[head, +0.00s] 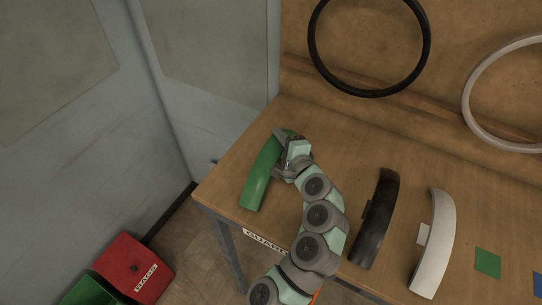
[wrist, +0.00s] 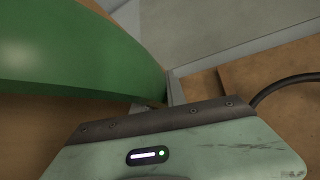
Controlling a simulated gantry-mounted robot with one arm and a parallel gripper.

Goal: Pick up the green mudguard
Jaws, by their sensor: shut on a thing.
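The green mudguard (head: 259,179) is a long curved strip at the left end of the wooden table. My gripper (head: 283,138) is at its far end and shut on it. In the wrist view the green mudguard (wrist: 85,55) fills the upper left, close against the gripper (wrist: 160,104). The fingertips are mostly hidden there. I cannot tell whether the mudguard still touches the table.
A black mudguard (head: 376,220) and a white mudguard (head: 436,245) lie to the right on the table (head: 345,140). A black ring (head: 313,52) and a white ring (head: 469,98) are on the back board. A red bin (head: 133,268) stands on the floor at left.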

